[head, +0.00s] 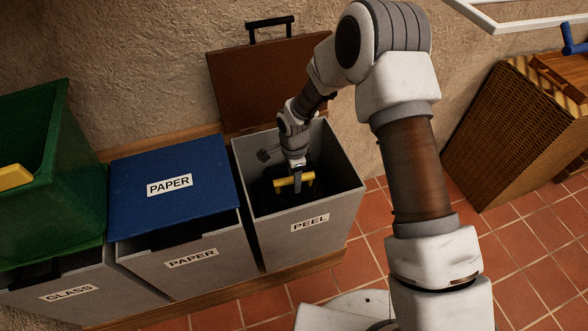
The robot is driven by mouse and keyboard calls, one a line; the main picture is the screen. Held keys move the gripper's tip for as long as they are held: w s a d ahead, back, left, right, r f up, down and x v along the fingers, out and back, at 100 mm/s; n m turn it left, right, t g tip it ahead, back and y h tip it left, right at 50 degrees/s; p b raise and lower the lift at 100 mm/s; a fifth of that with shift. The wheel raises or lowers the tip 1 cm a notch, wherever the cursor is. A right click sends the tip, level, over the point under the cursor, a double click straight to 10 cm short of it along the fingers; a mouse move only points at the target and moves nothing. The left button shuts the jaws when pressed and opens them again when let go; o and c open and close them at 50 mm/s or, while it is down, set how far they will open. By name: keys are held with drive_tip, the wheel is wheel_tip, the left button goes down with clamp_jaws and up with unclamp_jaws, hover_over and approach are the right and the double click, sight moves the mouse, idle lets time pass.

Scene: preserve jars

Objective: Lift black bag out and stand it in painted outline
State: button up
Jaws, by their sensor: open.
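The black bag (271,197) is a dark mass inside the open grey bin (349,184) labelled PEEL. Its outline is hard to make out in the shadow. A yellow bar-shaped piece (284,182), perhaps the bag's handle or tie, lies across its top. My gripper (297,184) reaches down into the bin and is open at the yellow piece, with a finger in front of it. I cannot tell whether the fingers touch it. No painted outline shows in this view.
The brown lid (260,75) stands raised behind the bin. To the left are a blue-lidded PAPER bin (200,207), a GLASS bin (110,295) and a green crate (85,170). A wicker basket (510,130) stands right. Tiled floor (530,245) is clear at lower right.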

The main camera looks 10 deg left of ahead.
drive_tip(key=shift+f, duration=0.7)
clamp_jaws()
idle(0.9)
idle(0.4)
